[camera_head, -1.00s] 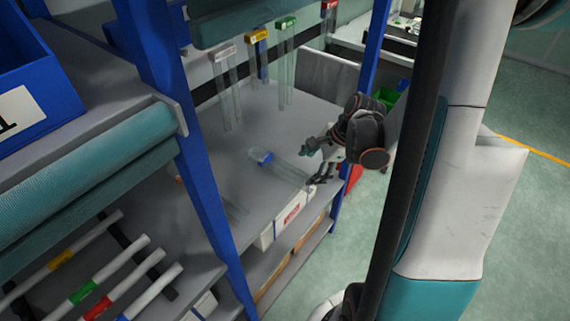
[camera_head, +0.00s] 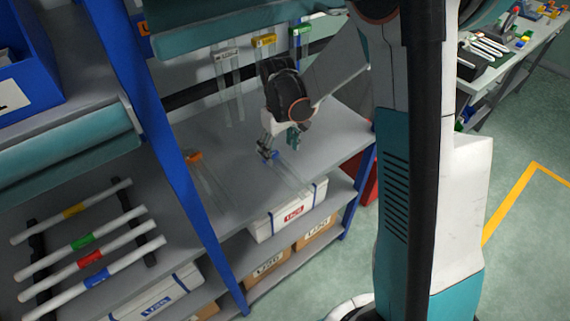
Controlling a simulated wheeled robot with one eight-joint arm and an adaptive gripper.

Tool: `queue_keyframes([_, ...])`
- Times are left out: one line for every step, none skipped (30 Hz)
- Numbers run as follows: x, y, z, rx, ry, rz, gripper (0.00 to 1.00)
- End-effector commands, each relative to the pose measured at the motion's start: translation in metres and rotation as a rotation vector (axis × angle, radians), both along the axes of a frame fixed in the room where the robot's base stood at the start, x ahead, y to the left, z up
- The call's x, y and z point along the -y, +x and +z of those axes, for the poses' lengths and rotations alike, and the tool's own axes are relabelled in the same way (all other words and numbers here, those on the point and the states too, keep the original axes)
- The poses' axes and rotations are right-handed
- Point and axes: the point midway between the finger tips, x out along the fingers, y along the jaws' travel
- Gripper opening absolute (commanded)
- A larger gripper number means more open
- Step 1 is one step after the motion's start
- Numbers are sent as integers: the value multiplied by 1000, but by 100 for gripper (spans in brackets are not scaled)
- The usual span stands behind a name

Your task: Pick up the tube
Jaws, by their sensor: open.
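A clear tube (camera_head: 288,174) with a blue band at its far end lies on the grey shelf (camera_head: 335,142). My gripper (camera_head: 280,147) is open over the tube's blue end. One finger is close to the blue part and partly covers it; I cannot tell whether it touches. A second clear tube (camera_head: 212,184) with an orange end (camera_head: 194,157) lies to the left on the same shelf, partly behind the blue post. It is apart from my gripper.
Clear tubes with white (camera_head: 228,55), yellow (camera_head: 264,41) and green (camera_head: 300,30) tops hang at the back. A blue post (camera_head: 190,200) stands left of the shelf. White rods (camera_head: 90,258) with coloured bands sit lower left. Labelled boxes (camera_head: 290,212) lie below.

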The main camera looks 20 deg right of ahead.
Motion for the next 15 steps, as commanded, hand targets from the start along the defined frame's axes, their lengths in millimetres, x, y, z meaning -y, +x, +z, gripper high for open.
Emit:
queue_keyframes([0, 0, -6, 0, 0, 2, 71])
queue_keyframes([0, 0, -10, 0, 0, 1, 71])
queue_keyframes([0, 0, -14, 0, 0, 0, 71])
queue_keyframes([1, 0, -17, 0, 0, 0, 71])
queue_keyframes([1, 0, -19, 0, 0, -1, 71])
queue_keyframes([1, 0, -22, 0, 1, -1, 71])
queue_keyframes([1, 0, -24, 0, 1, -1, 71])
queue_keyframes([2, 0, -26, 1, 1, -2, 71])
queue_keyframes([3, 0, -29, 1, 1, -2, 71])
queue_keyframes([3, 0, -32, 1, 1, -3, 71])
queue_keyframes([4, 0, -36, 1, 1, -3, 71])
queue_keyframes([5, 0, -42, 1, 1, -3, 71])
queue_keyframes([6, 0, -47, 1, 1, -3, 71])
queue_keyframes([7, 0, -52, 1, 1, -3, 71])
queue_keyframes([7, 0, -58, 1, 1, -3, 71])
